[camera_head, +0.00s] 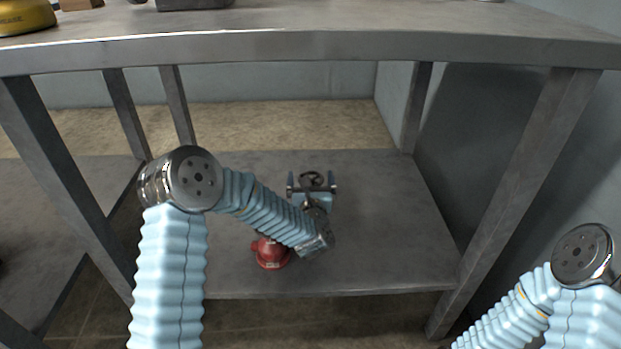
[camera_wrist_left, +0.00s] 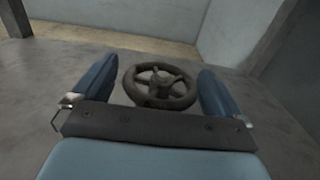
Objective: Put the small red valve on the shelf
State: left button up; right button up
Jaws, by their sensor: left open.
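A red valve body (camera_head: 271,253) sits on the lower shelf (camera_head: 385,215), near its front edge and partly behind my left forearm. My left gripper (camera_head: 312,184) reaches over the lower shelf, beyond the red body. Its jaws are open. A dark handwheel (camera_head: 311,179) stands between the fingers; in the left wrist view the handwheel (camera_wrist_left: 159,86) shows between the two blue fingers, with a gap on each side. What the handwheel is attached to is hidden, and I cannot tell whether it belongs to the red body. My right gripper is out of view.
A metal tabletop (camera_head: 330,45) spans above the lower shelf, with a yellow object (camera_head: 25,16) at its left end. Metal legs (camera_head: 515,190) stand at both sides. The right part of the lower shelf is clear. My right arm is at the lower right.

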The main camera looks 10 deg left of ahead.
pick_arm(q)
jog(key=v, duration=0.6)
jog(key=shift+s, duration=0.25)
